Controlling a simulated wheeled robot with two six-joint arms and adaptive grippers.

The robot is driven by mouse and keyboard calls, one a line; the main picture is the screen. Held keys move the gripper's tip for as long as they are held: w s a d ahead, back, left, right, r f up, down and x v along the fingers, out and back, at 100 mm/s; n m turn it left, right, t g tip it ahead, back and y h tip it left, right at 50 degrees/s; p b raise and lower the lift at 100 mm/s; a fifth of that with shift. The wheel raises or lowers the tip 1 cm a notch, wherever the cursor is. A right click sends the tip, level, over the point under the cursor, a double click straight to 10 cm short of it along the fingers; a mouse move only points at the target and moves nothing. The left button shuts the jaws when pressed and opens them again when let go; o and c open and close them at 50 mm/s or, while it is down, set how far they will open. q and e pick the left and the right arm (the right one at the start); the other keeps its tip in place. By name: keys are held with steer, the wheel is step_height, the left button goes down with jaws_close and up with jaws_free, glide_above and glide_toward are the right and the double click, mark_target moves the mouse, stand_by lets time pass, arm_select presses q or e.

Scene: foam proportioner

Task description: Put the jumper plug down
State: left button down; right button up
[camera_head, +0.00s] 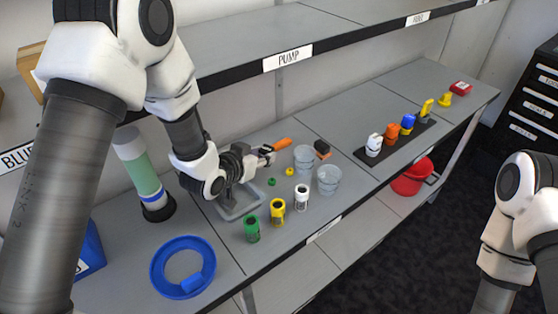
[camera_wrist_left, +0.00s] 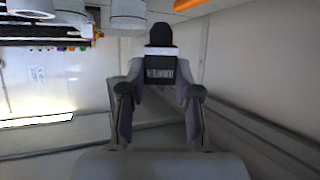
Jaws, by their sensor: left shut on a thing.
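My left gripper (camera_head: 262,157) is over the bench, near the back of a grey tray (camera_head: 241,208). In the left wrist view its fingers (camera_wrist_left: 160,98) are shut on a dark block, which I take to be the jumper plug (camera_wrist_left: 160,68). The plug has a pale label, a white band and a black rounded end pointing away from the palm. In the head view the gripper mostly hides the plug. I cannot tell whether it touches anything. Only links of my right arm show at the right edge; its gripper is out of frame.
Two clear cups (camera_head: 329,180) stand right of the gripper, with an orange handle (camera_head: 282,144) and a black-and-orange block (camera_head: 322,147) behind. Green (camera_head: 251,229), yellow and white bottles stand in front. A blue ring (camera_head: 183,267) lies front left.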

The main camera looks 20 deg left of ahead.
arm_select(q)
steer(key=s+f, duration=0.3)
steer(key=f, duration=0.1)
steer(key=shift+a+p, duration=0.3)
steer(key=shift+p, duration=0.05)
steer(key=f, duration=0.2)
steer(key=w+f, duration=0.1)
steer(key=f, duration=0.1)
steer(key=shift+w+d+f, duration=0.1)
steer(key=shift+d+f, duration=0.1)
steer(key=shift+s+a+r, duration=0.1)
steer(key=shift+s+r, duration=0.05)
steer(key=shift+s, duration=0.05)
steer(key=shift+f, duration=0.2)
steer(key=c, duration=0.8)
jaws_free()
steer(key=shift+w, duration=0.15)
arm_select(e)
steer(key=shift+s+r, duration=0.6)
steer(key=shift+r, duration=0.1)
